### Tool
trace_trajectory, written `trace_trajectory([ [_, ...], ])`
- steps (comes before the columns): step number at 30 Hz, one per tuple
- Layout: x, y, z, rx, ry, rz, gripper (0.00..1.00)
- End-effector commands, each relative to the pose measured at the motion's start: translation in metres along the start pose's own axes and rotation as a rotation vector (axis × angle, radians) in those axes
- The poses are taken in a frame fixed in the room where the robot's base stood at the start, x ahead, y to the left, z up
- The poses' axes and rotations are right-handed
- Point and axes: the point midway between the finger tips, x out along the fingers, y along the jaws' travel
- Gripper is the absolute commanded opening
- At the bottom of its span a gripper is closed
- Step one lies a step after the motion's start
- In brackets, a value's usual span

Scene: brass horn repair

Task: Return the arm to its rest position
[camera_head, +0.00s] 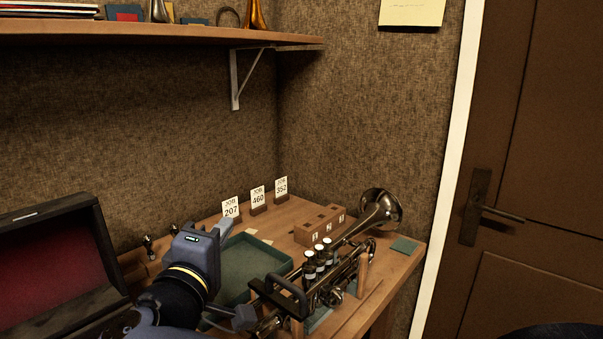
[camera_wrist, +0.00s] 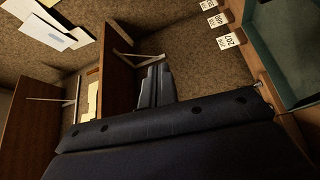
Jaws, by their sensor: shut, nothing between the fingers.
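My gripper (camera_wrist: 156,86) shows in the wrist view as two dark fingers side by side, closed together with nothing between them. In the head view my arm comes in from the lower left, with a dark wrist section (camera_head: 195,252) beside the green tray (camera_head: 250,262). The wrist view looks sideways across the wall and shelf.
An open case with red lining (camera_head: 45,265) stands left of my arm. A wooden block (camera_head: 318,225) and job cards (camera_head: 258,197) sit behind the tray. A wall shelf (camera_head: 150,33) overhangs the upper left. A door (camera_head: 540,170) is at right.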

Motion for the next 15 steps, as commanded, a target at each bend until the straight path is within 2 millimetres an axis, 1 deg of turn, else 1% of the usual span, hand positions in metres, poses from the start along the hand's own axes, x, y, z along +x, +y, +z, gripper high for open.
trace_trajectory([
  [1, 0.0012, 0.0044, -0.0018, -0.015, 0.0, -0.008, 0.0],
  [15, 0.0059, -0.0049, -0.0095, -0.134, -0.001, -0.078, 0.0],
])
